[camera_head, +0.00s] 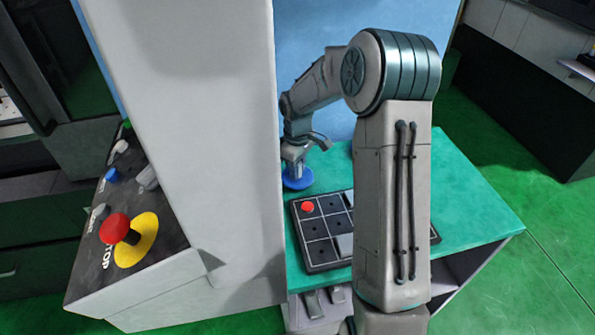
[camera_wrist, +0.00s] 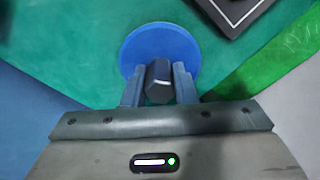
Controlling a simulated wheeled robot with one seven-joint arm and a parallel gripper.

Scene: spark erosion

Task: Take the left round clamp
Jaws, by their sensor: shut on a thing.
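A round clamp shows as a blue disc (camera_head: 298,180) at the back left of the green table, beside the tall grey panel. In the wrist view its blue disc (camera_wrist: 162,41) lies beyond the fingertips, with a dark faceted knob (camera_wrist: 159,90) at its near side. My gripper (camera_wrist: 158,74) is shut on the knob, one blue-grey finger on each side. In the head view my gripper (camera_head: 294,163) is directly above the disc. I cannot tell whether the disc touches the table. My arm hides part of the table.
A dark compartment tray (camera_head: 322,262) with a red round piece (camera_head: 307,207) is in front of the disc. The grey panel (camera_head: 225,150) stands close on the left. A control box (camera_head: 150,285) with a red stop button (camera_head: 115,228) is further left. The table's right side (camera_head: 470,215) is clear.

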